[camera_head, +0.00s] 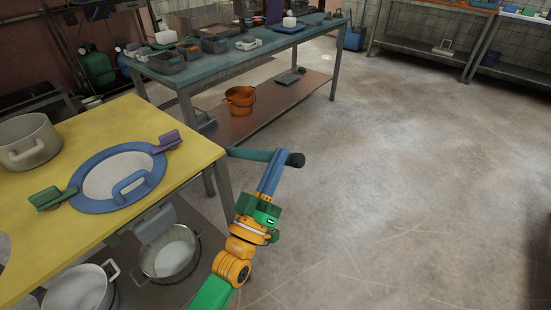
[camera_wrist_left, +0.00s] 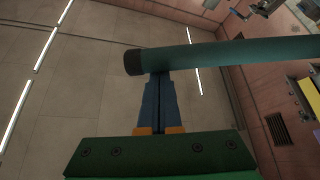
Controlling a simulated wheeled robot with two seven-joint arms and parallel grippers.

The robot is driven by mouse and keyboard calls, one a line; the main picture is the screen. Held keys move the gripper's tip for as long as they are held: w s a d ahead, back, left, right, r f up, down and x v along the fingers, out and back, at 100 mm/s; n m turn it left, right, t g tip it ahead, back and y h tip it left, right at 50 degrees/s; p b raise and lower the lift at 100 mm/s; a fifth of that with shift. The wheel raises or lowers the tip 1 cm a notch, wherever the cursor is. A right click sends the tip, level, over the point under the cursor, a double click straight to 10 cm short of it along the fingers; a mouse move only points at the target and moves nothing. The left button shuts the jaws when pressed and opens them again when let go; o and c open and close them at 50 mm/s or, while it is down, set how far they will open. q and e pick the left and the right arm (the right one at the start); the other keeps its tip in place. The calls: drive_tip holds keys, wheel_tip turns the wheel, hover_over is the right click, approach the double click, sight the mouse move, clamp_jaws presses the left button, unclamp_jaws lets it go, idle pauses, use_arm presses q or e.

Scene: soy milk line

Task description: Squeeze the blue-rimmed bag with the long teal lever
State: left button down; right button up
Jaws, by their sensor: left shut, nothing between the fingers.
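The blue-rimmed bag (camera_head: 75,198) lies on the yellow table at the left, a blue ring around a pale white middle. A green clip (camera_head: 45,198), a purple clip (camera_head: 167,140) and a blue handle (camera_head: 133,186) sit on its rim. The long teal lever (camera_head: 248,154) sticks out past the table's right edge and ends in a black cap. It also crosses the left wrist view (camera_wrist_left: 230,54). My left gripper (camera_head: 273,167) has its blue fingers together and empty, with the tips at the lever near the cap; I cannot tell whether they touch it. My right gripper is out of view.
A grey pot (camera_head: 28,142) stands on the yellow table (camera_head: 95,118). Two more pots sit below it. A blue-topped table (camera_head: 265,42) with trays stands behind, with orange bowls (camera_head: 240,98) on its lower shelf. The floor (camera_head: 410,160) at right is clear.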

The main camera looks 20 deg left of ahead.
use_arm(q)
wheel_tip(320, 180, down, 9)
drive_tip(key=d+m+g+h+b, duration=0.1)
drive_tip(key=d+m+h+b, duration=0.1)
drive_tip(key=m+h+b, duration=0.3)
drive_tip(key=shift+s+r+m+h+b, duration=0.2)
drive_tip(key=shift+s+m+h+b, duration=0.2)
drive_tip(key=shift+m+b, duration=1.1)
drive_tip(key=shift+m+p, duration=0.3)
drive_tip(key=shift+p, duration=0.05)
idle(5.2)
